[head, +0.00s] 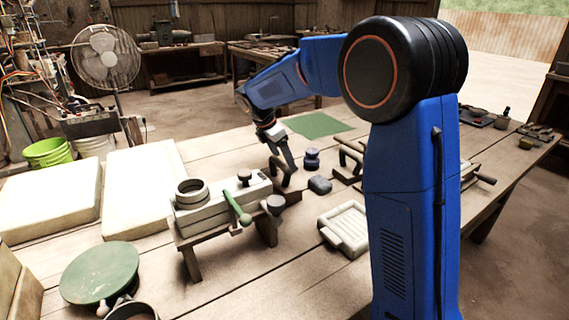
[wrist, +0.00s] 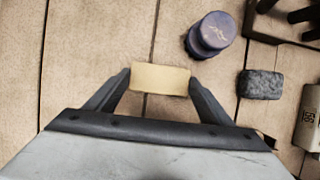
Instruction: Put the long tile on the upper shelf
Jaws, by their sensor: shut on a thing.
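My gripper (wrist: 160,88) is shut on a pale tan tile (wrist: 160,78), which spans between the two fingertips in the wrist view. The tile looks like a plain rectangle with its long side across the jaws. In the head view my gripper (head: 286,156) is over the middle of the wooden table, beyond the press (head: 225,212) and left of the blue stamp. I cannot make out the tile there. I cannot pick out the upper shelf in either view.
The blue stamp (head: 312,159) and a dark grey stone (head: 320,185) stand close to my gripper. A white ribbed tray (head: 345,228) lies nearer. Cream slabs (head: 145,190) and a green disc (head: 100,272) are at left. A green mat (head: 318,125) lies behind.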

